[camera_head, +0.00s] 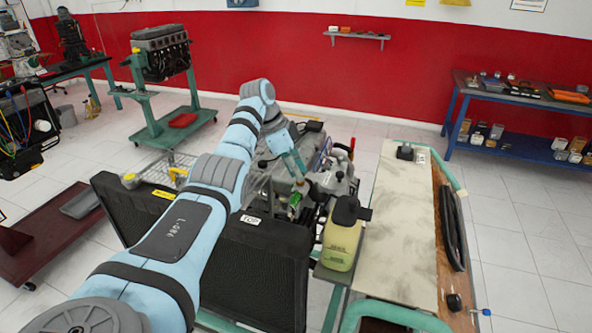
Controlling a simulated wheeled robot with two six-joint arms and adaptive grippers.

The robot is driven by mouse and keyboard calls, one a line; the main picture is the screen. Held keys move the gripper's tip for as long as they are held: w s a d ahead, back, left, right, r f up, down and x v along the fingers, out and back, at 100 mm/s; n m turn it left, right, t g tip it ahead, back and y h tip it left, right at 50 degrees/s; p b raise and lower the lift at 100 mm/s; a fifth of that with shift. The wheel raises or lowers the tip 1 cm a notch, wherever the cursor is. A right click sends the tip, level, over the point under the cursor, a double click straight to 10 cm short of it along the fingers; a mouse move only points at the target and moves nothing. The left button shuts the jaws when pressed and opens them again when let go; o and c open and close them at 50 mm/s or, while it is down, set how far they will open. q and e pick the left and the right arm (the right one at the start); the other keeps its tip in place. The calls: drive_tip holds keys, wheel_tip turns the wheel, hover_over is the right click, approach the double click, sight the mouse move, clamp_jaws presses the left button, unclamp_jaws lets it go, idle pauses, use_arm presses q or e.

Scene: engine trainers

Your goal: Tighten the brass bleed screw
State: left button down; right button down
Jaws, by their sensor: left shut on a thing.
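My left arm reaches over the black radiator (255,270) to the engine (262,180) behind it. My left gripper (303,180) points down at the front of the engine, among grey housings and hoses. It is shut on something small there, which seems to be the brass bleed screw. The screw itself is hidden or too small to make out, so I cannot tell how far in it sits. A small green part (295,200) shows just below the gripper. My right gripper is not in view.
A yellowish coolant bottle (342,240) with a dark top stands right of the gripper. A pale worktop (395,230) on the cart's right is mostly bare. Another engine on a green stand (160,55) and a blue bench (525,95) stand farther back.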

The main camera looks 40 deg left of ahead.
use_arm(q)
drive_tip(key=c, duration=1.5)
unclamp_jaws()
drive_tip(key=shift+c, duration=0.2)
drive_tip(key=v, duration=1.2)
drive_tip(key=shift+w+d, duration=0.1)
drive_tip(key=shift+w, duration=0.05)
